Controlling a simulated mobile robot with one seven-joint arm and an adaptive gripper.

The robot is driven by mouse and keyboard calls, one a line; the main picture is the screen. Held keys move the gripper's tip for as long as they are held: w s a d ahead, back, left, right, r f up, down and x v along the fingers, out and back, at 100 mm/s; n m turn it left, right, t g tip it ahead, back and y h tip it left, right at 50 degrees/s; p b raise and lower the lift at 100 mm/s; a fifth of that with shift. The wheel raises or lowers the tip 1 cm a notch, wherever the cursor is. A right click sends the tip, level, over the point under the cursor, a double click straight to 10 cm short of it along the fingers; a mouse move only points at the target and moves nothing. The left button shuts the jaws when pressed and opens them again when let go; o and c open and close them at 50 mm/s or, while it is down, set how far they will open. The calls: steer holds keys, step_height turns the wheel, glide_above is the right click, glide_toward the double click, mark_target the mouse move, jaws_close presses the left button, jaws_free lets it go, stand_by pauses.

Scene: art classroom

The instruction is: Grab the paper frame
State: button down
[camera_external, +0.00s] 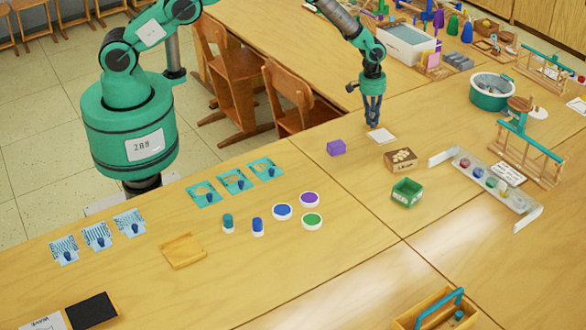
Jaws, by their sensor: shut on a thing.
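A flat white square (381,135), which looks like the paper frame, is at the tabletop below my gripper. My gripper (373,124) points straight down with its fingers close together, at the near-left edge of the white square. It is shut on this piece. The exact contact at the fingertips is too small to see, and I cannot tell whether the piece is lifted off the table.
A brown box (401,160) and a green bin (407,192) are nearer the camera. A teal pot (491,92) stands to the right. Chairs (297,112) are behind the table edge.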

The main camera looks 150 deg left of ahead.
step_height(320, 180, up, 10)
steer(key=p, duration=0.1)
steer(key=shift+p, duration=0.4)
